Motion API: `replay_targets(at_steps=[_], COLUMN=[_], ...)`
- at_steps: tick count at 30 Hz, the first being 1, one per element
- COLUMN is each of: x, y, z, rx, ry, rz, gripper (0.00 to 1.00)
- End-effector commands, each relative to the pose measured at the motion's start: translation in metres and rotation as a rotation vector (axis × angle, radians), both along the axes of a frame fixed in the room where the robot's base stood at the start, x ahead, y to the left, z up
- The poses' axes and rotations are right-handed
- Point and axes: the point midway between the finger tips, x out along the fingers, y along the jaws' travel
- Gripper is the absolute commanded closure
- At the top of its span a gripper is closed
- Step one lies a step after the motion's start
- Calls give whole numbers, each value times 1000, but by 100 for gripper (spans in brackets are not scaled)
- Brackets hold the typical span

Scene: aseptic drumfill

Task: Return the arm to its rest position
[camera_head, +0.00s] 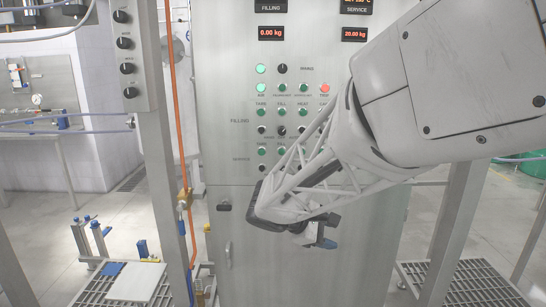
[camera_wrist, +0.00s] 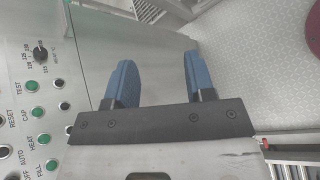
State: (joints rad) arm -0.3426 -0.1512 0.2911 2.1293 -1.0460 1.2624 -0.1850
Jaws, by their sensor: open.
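My gripper shows in the wrist view (camera_wrist: 158,82) with its two blue fingers spread apart and nothing between them. In the head view my arm comes in from the upper right, and my gripper (camera_head: 322,240) hangs low in front of the steel control cabinet (camera_head: 300,220), partly hidden behind my own wrist frame. In the wrist view the cabinet's button panel (camera_wrist: 35,110) lies at the left, beside the gripper. I cannot tell the exact gap between my gripper and the cabinet front.
A steel post with a switch box (camera_head: 126,50) stands left of the cabinet, with an orange hose (camera_head: 175,110) beside it. A white plate (camera_head: 136,282) lies on a grating at the lower left. Another grating (camera_head: 470,283) is at the lower right.

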Motion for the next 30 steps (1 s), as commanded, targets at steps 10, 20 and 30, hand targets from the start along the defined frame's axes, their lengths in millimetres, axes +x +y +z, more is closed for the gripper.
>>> replay_targets(at_steps=[10, 20, 30], x=[-88, -164, -230], y=[-44, -59, -56], z=[11, 14, 17], rx=[315, 609, 907], ry=[-101, -230, -391], rz=[-262, -506, -748], gripper=[50, 50, 50])
